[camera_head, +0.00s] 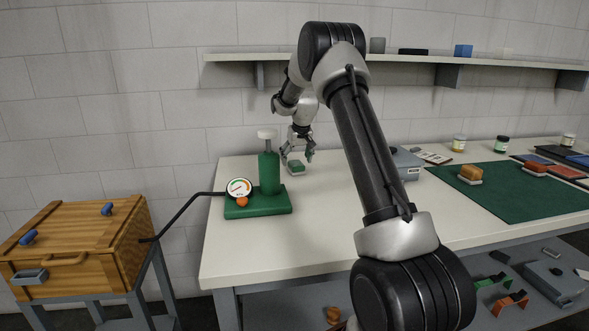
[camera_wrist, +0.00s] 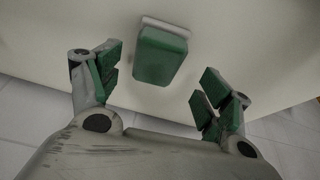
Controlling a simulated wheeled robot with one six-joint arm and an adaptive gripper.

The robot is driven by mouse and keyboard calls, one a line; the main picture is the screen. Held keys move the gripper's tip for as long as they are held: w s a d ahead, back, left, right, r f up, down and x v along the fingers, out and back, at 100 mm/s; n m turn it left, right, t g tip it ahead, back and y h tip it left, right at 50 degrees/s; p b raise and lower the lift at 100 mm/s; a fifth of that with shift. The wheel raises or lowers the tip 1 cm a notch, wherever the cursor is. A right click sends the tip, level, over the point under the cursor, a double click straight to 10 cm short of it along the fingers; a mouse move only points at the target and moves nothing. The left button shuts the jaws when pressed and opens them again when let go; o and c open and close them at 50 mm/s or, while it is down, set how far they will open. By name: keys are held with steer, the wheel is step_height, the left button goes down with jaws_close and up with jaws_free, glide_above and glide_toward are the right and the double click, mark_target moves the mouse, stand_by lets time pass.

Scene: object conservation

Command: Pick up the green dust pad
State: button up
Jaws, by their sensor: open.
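The green dust pad (camera_head: 296,166) sits on a small white base on the white table, right of the green pump. In the wrist view the green pad (camera_wrist: 159,57) shows between and ahead of my fingertips, with its white base edge behind it. My gripper (camera_head: 298,152) is above the pad, pointing down. In the wrist view my gripper (camera_wrist: 160,82) is open, with green finger pads on either side and nothing between them. I cannot tell the exact height of the fingertips over the pad.
A green hand pump (camera_head: 269,172) with a gauge (camera_head: 239,188) stands left of the pad. A grey box (camera_head: 405,164) is to the right, partly behind my arm. A green mat (camera_head: 510,195) holds an orange pad (camera_head: 471,173). A wooden crate (camera_head: 75,250) stands left.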

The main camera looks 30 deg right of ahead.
mark_target(296, 163)
steer(key=x, duration=0.4)
steer(key=shift+d, duration=0.25)
steer(key=shift+s, duration=0.1)
steer(key=c, duration=1.1)
steer(key=shift+r, duration=0.15)
